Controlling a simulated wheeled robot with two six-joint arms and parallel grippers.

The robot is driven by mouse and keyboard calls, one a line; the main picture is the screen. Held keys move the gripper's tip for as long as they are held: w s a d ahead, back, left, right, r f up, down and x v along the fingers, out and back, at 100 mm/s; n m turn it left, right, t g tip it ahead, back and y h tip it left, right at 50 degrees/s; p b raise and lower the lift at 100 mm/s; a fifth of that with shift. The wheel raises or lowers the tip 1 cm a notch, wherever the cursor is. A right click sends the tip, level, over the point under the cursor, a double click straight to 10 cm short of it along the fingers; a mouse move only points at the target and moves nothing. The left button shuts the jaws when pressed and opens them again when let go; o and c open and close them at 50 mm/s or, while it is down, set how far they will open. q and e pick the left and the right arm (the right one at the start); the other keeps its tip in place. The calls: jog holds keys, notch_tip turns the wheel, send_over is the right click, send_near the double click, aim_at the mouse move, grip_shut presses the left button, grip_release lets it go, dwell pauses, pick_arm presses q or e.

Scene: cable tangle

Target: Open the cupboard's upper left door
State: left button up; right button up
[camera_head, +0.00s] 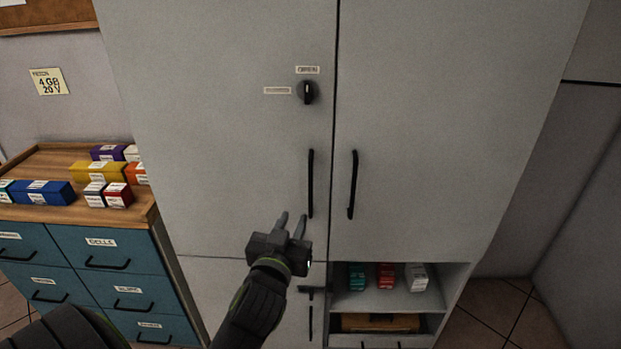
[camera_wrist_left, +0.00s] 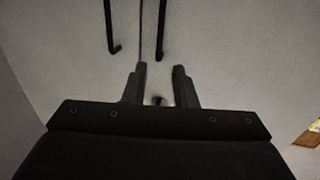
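The cupboard's upper left door (camera_head: 220,130) is a grey panel and looks shut, level with the right door (camera_head: 440,120). Its black vertical bar handle (camera_head: 311,184) is near the door's right edge. A dark turning knob (camera_head: 307,92) is higher up, its grip roughly upright, with small labels above and to its left. My left gripper (camera_head: 292,217) is open and empty in front of the door, low and left of the handle in the picture. In the left wrist view, the left door's handle (camera_wrist_left: 161,32) lies beyond the open fingertips (camera_wrist_left: 158,70), apart from them. My right gripper is not in view.
The right door's handle (camera_head: 352,184) is close beside. Below are an open shelf (camera_head: 390,302) with small boxes and a lower left door (camera_head: 225,290). A blue drawer unit (camera_head: 90,260) topped with several boxes stands at left. Floor shows at right.

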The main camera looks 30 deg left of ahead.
aim_at(310, 181)
pick_arm(q)
jog(key=p+x, duration=0.2)
jog(key=x, duration=1.4)
jog(key=shift+w+a+f+p, duration=0.1)
jog(key=shift+p, duration=0.3)
grip_shut()
